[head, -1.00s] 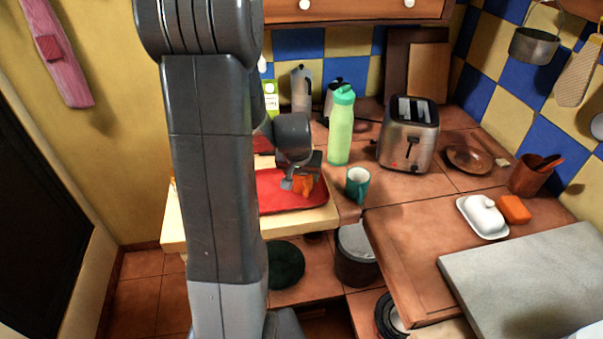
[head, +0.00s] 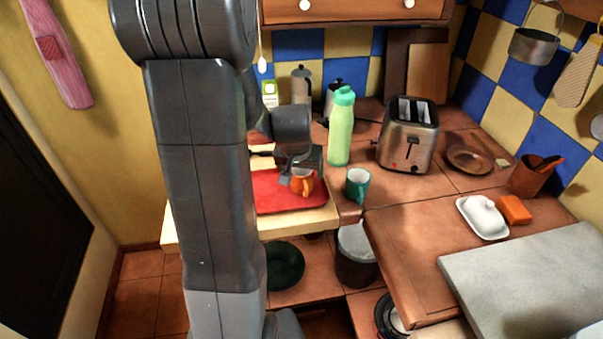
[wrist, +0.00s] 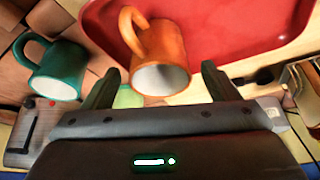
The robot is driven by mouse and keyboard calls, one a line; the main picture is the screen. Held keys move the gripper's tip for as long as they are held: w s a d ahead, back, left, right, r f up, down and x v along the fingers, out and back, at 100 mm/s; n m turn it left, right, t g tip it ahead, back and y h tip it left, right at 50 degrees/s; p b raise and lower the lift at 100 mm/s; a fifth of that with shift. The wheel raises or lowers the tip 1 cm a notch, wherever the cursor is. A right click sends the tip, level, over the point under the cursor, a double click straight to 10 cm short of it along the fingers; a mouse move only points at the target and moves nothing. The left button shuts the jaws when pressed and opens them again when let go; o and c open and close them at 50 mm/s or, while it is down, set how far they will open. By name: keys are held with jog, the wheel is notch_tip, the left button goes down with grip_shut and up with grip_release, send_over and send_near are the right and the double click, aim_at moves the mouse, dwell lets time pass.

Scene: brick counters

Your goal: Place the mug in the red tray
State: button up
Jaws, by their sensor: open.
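An orange mug (head: 303,183) stands on the red tray (head: 272,203), near the tray's right side in the head view. It also shows in the wrist view (wrist: 160,52), with its handle toward the top left and the tray (wrist: 235,20) beside it. My gripper (head: 299,170) is open just above and behind the mug. In the wrist view, my two fingers (wrist: 159,80) are spread on either side of the mug's rim, with gaps on both sides. Contact with the mug cannot be seen. A teal mug (head: 357,185) stands on the counter right of the tray.
A green bottle (head: 341,128) and a toaster (head: 408,137) stand behind the teal mug. A butter dish (head: 483,217), an orange block (head: 514,209) and a grey slab (head: 530,275) lie to the right. My arm hides the tray's left part.

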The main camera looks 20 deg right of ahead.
jog(key=v, duration=0.9)
jog(key=shift+r, duration=0.2)
